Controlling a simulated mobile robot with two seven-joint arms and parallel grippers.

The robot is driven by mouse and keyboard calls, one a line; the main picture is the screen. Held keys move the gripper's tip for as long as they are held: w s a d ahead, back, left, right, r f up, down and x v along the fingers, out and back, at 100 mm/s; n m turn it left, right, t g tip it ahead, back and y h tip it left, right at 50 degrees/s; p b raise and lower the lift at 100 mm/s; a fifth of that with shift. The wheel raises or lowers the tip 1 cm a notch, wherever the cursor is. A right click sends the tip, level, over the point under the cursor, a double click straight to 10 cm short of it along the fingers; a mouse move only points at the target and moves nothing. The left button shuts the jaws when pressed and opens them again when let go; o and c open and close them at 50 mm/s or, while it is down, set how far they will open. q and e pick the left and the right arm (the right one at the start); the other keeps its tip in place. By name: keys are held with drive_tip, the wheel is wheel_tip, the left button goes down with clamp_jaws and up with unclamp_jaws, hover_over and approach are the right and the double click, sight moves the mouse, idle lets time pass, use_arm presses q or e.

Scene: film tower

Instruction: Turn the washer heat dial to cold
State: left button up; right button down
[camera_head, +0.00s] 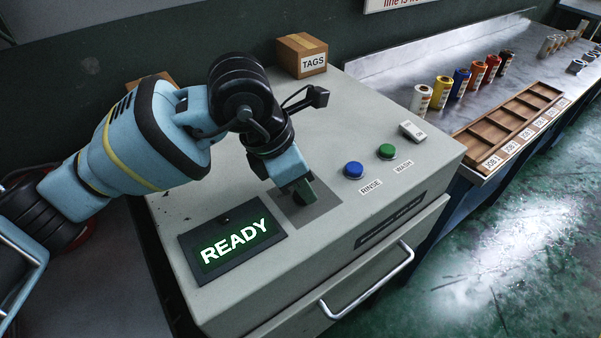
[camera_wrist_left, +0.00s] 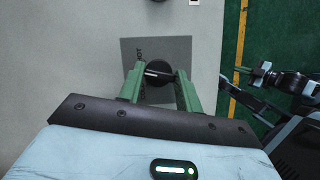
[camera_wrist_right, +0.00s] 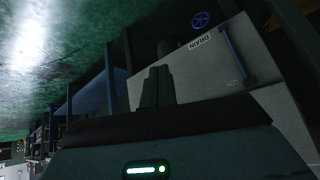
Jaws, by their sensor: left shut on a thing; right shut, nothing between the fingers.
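In the head view the left gripper (camera_head: 304,200) comes down on the plate and mostly hides the dial.
A lit "READY" display (camera_head: 235,240) lies left of the dial. Right of it are a blue rinse button (camera_head: 353,170), a green wash button (camera_head: 387,151) and a white switch (camera_head: 412,131). A "TAGS" box (camera_head: 302,55) stands behind. A metal bench (camera_head: 400,70) holds coloured film rolls.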

use_arm(q)
drive_tip(key=n, duration=0.1)
drive_tip(key=n+t+p, duration=0.1)
drive_tip(key=n+p, duration=0.1)
drive_tip(key=shift+s+d+r+n+y, duration=0.1)
drive_tip(key=shift+r+n+y, duration=0.2)
drive_tip(key=shift+n+y, duration=0.1)
drive_tip(key=n+t+y+p, duration=0.1)
drive_tip(key=n+p, duration=0.1)
drive_tip(key=n, duration=0.1)
drive_tip(key=shift+r+n+p, duration=0.1)
drive_tip(key=shift+n+p, duration=0.2)
drive_tip(key=n+y+p, duration=0.1)
drive_tip(key=n+p, duration=0.1)
drive_tip(key=n, duration=0.1)
drive_tip(key=shift+d+t, duration=0.15)
drive_tip(key=shift+t, duration=0.25)
drive_tip(key=shift+f+n+y+p, duration=0.25)
drive_tip(key=shift+n+y+p, duration=0.05)
drive_tip(key=shift+n+p, duration=0.45)
use_arm(e)
drive_tip(key=w+d+r+t, duration=0.1)
drive_tip(key=w+r+t, duration=0.1)
drive_tip(key=w+r, duration=0.4)
drive_tip(key=shift+w+r+n, duration=0.3)
drive_tip(key=shift+r, duration=2)
drive_tip(key=shift+s+f, duration=0.1)
